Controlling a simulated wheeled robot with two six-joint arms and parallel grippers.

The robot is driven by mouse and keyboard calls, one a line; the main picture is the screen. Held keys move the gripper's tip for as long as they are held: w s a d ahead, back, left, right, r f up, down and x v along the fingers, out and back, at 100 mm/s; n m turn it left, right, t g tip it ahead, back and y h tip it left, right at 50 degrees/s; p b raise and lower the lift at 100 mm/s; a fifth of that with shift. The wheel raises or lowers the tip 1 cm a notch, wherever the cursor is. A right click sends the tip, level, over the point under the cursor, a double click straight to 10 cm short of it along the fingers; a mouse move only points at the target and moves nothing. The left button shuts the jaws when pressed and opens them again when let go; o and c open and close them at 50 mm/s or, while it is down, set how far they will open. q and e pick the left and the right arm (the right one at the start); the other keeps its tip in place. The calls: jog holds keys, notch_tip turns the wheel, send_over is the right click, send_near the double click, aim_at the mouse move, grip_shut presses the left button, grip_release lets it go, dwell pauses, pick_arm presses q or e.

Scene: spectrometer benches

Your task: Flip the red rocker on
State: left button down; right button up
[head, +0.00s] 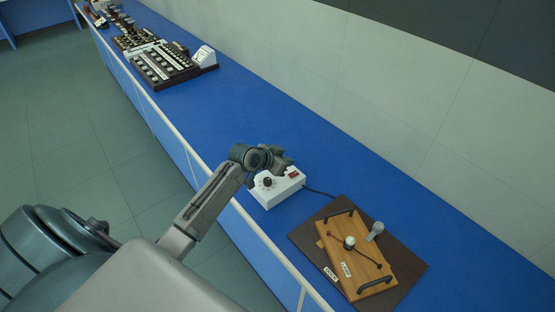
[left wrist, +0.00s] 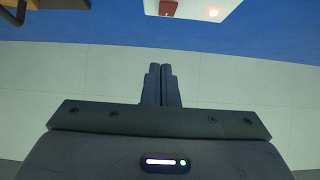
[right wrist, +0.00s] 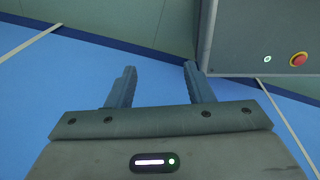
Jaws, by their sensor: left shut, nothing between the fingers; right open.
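The red rocker (head: 293,174) is on the top of a white box (head: 281,193) on the blue bench, near the box's far right corner. In the left wrist view the red rocker (left wrist: 168,9) shows at the top edge, on the white box (left wrist: 195,9), with a small glowing reddish spot beside it. My left gripper (head: 287,162) is shut and empty, close to the box's far side by the rocker. I cannot tell from the head view if it touches. In the left wrist view its fingers (left wrist: 161,72) are together. My right gripper (right wrist: 160,70) is open and empty, away from the box.
The box has a dark knob (head: 267,183) and a cable running right. A wooden board (head: 372,277) with black handles and a bulb lies on a dark base to the right. Several instruments (head: 165,65) stand at the far left. The bench between is clear; a wall runs behind.

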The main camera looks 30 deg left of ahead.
pick_arm(q)
jog(key=s+a+r+b, duration=0.1)
jog(key=s+r+b, duration=0.1)
jog(key=r, duration=0.3)
jog(key=shift+s+a, duration=0.3)
jog(key=shift+s, duration=0.3)
jog(key=shift+s, duration=0.1)
